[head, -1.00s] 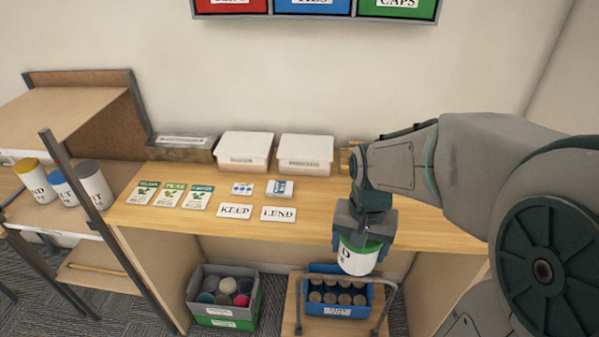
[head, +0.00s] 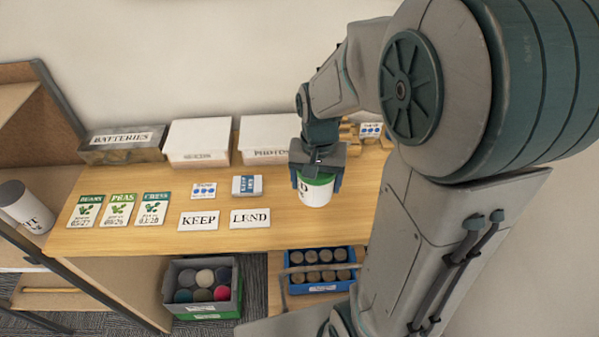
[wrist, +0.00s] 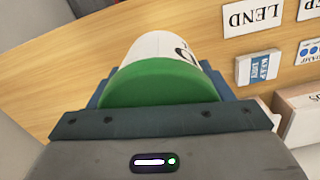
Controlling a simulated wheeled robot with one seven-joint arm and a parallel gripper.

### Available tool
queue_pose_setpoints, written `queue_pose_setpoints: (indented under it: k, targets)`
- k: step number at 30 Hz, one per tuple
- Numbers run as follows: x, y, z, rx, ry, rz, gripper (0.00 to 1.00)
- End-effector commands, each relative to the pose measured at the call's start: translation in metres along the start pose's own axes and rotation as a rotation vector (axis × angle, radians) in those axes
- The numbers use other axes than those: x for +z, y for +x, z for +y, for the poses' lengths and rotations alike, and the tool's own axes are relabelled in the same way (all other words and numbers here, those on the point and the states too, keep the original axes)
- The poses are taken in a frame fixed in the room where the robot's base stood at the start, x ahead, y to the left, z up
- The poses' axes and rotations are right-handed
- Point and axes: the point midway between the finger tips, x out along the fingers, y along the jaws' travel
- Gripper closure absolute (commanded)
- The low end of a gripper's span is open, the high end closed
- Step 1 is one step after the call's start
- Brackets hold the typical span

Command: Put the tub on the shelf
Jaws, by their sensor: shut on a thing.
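The tub (head: 315,191) is white with a green lid and part of a dark letter on its side. My gripper (head: 317,178) is shut on it from above, near the lid, and holds it upright by the right part of the wooden table. I cannot tell whether its base touches the tabletop. In the wrist view the tub (wrist: 160,70) sits between the fingers, its green lid nearest the camera. A shelf unit (head: 22,120) stands at the far left, partly cut off, with one white tub with a grey lid (head: 25,208) on its lower board.
The table (head: 225,240) bears KEEP (head: 198,221) and LEND (head: 250,218) cards, seed cards (head: 118,211), a batteries box (head: 122,145) and white boxes (head: 200,142). Below are a grey-green crate (head: 205,311) and a blue crate (head: 318,286). The shelf's dark post (head: 75,290) slants at left.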

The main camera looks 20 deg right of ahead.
Motion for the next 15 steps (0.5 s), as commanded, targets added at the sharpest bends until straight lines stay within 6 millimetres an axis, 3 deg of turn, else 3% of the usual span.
queue_pose_setpoints:
  k: [15]
  targets:
    - [-0.065, 0.040, -0.026, 0.000, -0.001, 0.000, 0.66]
